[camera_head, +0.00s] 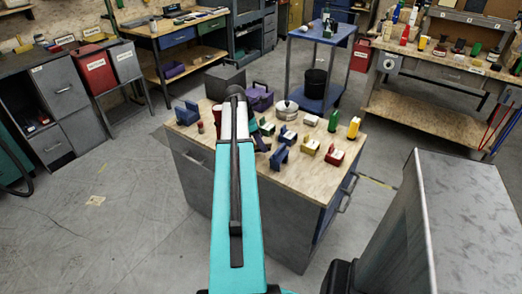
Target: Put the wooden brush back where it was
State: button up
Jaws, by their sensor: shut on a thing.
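My teal arm reaches forward over the wood-topped workbench (304,178), and its dark elbow is above the bench's far part. My gripper is hidden behind the arm, so its fingers and anything between them do not show. A small dark shape shows just right of the arm over the bench top, but I cannot tell what it is. I cannot make out the wooden brush.
Several small items stand on the bench, among them a green bottle (333,121), a yellow bottle (353,128), a round metal tin (286,110) and a red box (334,156). A grey metal cabinet (465,230) stands at near right. Floor at left is clear.

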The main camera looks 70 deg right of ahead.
jog(key=shift+f, duration=1.85)
jog(key=o, duration=1)
jog(key=shift+f, duration=0.15)
jog(key=shift+b+v, duration=0.4)
jog(key=shift+v, duration=5.75)
jog(key=shift+s, duration=0.1)
